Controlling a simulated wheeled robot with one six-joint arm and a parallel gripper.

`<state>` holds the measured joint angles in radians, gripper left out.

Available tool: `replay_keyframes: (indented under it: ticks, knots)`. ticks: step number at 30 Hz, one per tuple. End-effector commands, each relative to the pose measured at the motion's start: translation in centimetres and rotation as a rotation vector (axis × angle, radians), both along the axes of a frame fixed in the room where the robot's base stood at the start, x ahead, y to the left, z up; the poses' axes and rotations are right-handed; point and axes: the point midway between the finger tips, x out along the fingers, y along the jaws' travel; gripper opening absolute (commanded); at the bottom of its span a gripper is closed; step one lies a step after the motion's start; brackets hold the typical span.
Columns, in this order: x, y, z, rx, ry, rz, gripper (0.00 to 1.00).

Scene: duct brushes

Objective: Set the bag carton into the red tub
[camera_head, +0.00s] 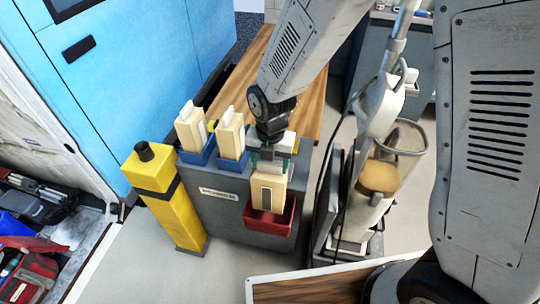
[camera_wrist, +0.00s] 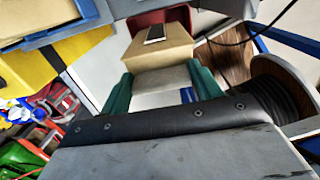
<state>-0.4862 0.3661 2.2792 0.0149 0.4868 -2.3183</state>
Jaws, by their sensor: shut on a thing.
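The bag carton (camera_head: 268,194) is a cream box with a dark slot on its face. My gripper (camera_head: 270,160) is shut on its upper end from above and holds it upright. In the wrist view the carton (camera_wrist: 158,52) sits between the green fingers of my gripper (camera_wrist: 162,82). The red tub (camera_head: 268,226) hangs on the front of the grey cabinet, and the carton's lower end is at its opening. The tub's red wall (camera_wrist: 150,19) also shows past the carton in the wrist view. I cannot tell whether the carton touches the tub's floor.
Two similar cartons (camera_head: 191,131) (camera_head: 231,135) stand in blue tubs (camera_head: 198,156) (camera_head: 232,163) on the left of the grey cabinet (camera_head: 218,205). A yellow post (camera_head: 172,200) stands left. A white-grey machine (camera_head: 372,185) with a cable stands close on the right.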

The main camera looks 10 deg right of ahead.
Motion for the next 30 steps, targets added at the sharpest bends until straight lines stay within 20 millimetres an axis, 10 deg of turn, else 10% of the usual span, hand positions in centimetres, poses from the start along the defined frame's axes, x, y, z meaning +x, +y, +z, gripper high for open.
replay_keyframes:
  ticks: [30]
  knots:
    - [0.0, 0.0, -8.1, -0.001, 0.001, 0.002, 0.26]
